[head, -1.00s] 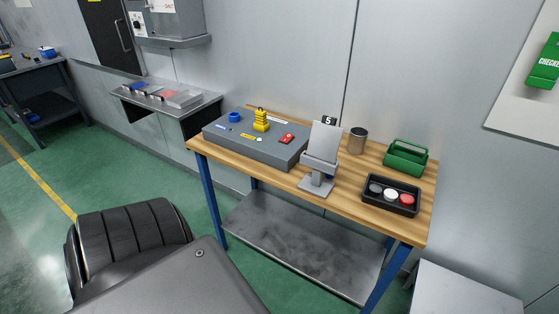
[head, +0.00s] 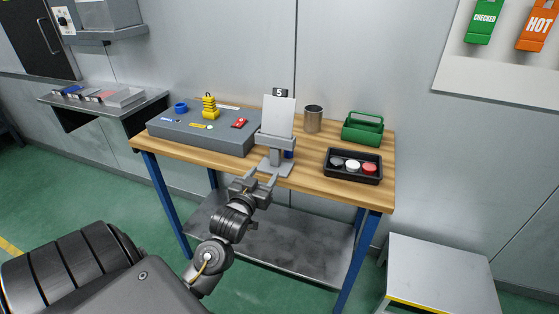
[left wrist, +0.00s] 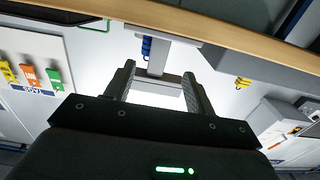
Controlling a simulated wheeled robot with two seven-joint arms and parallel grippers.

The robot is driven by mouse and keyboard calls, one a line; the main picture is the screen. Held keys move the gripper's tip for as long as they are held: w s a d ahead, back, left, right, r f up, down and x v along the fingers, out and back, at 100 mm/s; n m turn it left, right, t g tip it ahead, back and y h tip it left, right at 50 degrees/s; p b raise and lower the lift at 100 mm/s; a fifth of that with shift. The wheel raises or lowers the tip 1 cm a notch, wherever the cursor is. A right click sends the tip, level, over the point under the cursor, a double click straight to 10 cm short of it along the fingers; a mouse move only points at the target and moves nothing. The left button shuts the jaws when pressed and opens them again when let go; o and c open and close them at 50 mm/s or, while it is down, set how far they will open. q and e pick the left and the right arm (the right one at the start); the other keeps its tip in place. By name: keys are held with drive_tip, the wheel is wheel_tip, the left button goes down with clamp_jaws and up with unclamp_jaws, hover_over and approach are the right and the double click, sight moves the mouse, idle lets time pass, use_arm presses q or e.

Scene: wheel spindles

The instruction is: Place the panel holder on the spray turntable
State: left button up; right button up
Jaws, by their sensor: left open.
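The panel holder (head: 273,147) is a grey stand with a flat base, a short post and a cradle holding a white upright panel (head: 279,116). It stands upright at the front edge of the wooden bench. My left gripper (head: 256,181) is open and empty, just in front of and below the holder, apart from it. In the left wrist view, which is upside down, the holder's post (left wrist: 158,58) shows beyond and between the open fingers (left wrist: 160,88). I cannot make out a spray turntable. My right gripper is out of view.
The bench (head: 310,182) also carries a grey box (head: 200,137) with small parts, a metal cup (head: 313,120), a green caddy (head: 362,130) and a black tray (head: 352,178) of coloured round items. A low grey table (head: 440,270) stands at the right.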

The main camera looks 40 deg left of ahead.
sight(274, 156)
use_arm(q)
drive_tip(key=w, duration=0.1)
drive_tip(key=w+a, duration=0.1)
drive_tip(key=w, duration=0.1)
drive_tip(key=w+r, duration=0.1)
drive_tip(key=shift+w+a+r+p, duration=0.1)
drive_tip(key=shift+w+a+p, duration=0.25)
drive_tip(key=shift+w+a, duration=0.05)
drive_tip(key=shift+w+a+r, duration=0.1)
drive_tip(key=shift+w, duration=0.2)
drive_tip(key=p+x, duration=0.1)
drive_tip(key=x, duration=0.3)
drive_tip(key=shift+w, duration=0.45)
drive_tip(key=shift+r, duration=0.1)
clamp_jaws()
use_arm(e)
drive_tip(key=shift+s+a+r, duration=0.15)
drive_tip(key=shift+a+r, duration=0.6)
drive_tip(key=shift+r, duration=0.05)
